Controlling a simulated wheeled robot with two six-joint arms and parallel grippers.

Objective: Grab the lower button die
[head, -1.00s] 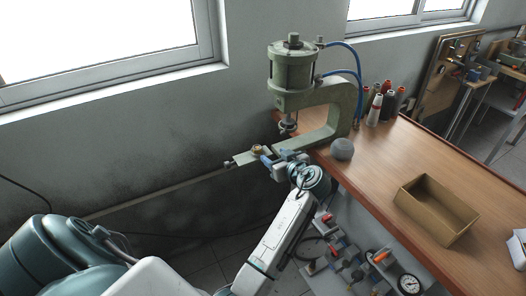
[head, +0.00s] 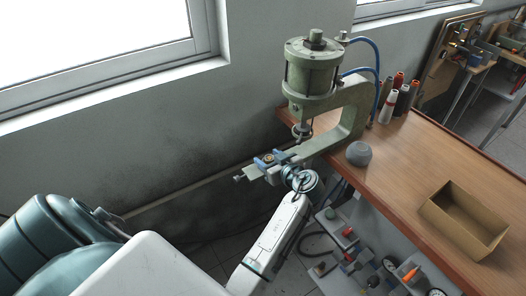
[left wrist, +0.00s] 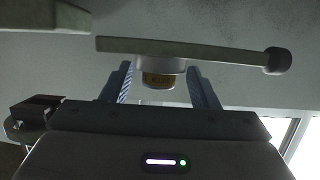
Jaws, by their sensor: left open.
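The lower button die (left wrist: 158,78) is a small brass-coloured piece in a pale round seat on the press's lower arm. In the left wrist view it sits between the two blue fingers of my left gripper (left wrist: 160,85), with a gap on each side. In the head view the die (head: 268,157) is a small brass spot between the fingers of my left gripper (head: 271,160), which is open. The green pneumatic press (head: 312,75) stands at the table's back left edge, its ram above the arm. My right gripper is in neither view now.
A grey round object (head: 358,153) sits on the wooden table (head: 410,150) right of the press. Thread spools (head: 388,106) stand behind it. An open cardboard box (head: 464,222) is at the right. Blue hoses (head: 377,65) loop beside the press.

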